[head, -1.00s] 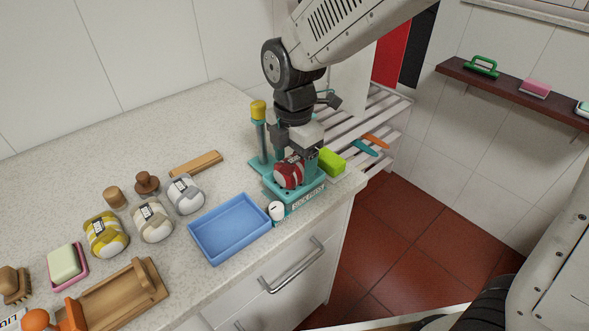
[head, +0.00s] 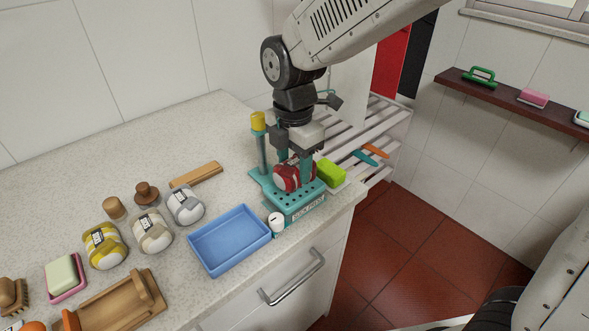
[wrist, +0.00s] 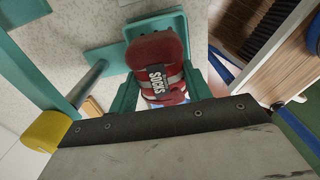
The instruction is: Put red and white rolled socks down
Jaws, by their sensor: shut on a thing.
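The red and white rolled socks (head: 291,179) are held between the teal fingers of my gripper (head: 297,172). In the wrist view the socks (wrist: 158,50) show a dark "SOCKS" label, with a finger on each side. They are over the perforated top of the teal sock press (head: 308,211) near the counter's front edge. A small gap seems to show under them, but I cannot tell its height. The press's post with a yellow knob (head: 258,121) stands behind and to the left.
A blue tray (head: 229,240) and a small white cylinder (head: 277,222) sit left of the press. A green sponge (head: 330,173) is close on its right. Yellow (head: 104,246), white (head: 153,232) and grey (head: 186,205) rolled socks lie further left. A slatted rack (head: 385,130) is behind.

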